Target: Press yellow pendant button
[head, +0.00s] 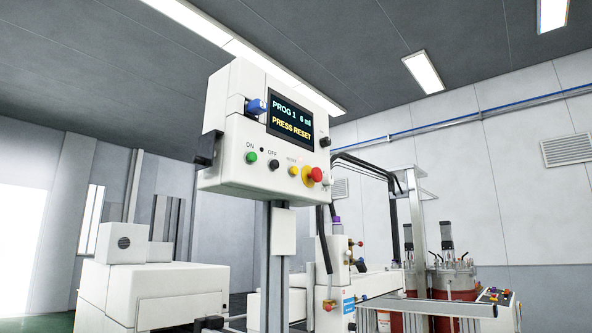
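A white pendant box (232,152) is mounted on a grey post near the middle of the head view. A small yellow button (293,171) sits on its sloped lower front, under a small label that is hard to read. Left of it are a green button (251,157) marked ON and a black button (274,165) marked OFF. Right of it is a larger red mushroom button (316,174) on a yellow base. The screen (291,121) reads "PROG 1" and "PRESS RESET". Neither gripper is in view, and nothing covers the yellow button.
A blue connector (256,107) sticks out left of the screen. A white machine (155,290) stands low at left. Behind the post are a conveyor frame (430,307), red tanks (455,312) and another small button panel (496,296). The space before the pendant looks clear.

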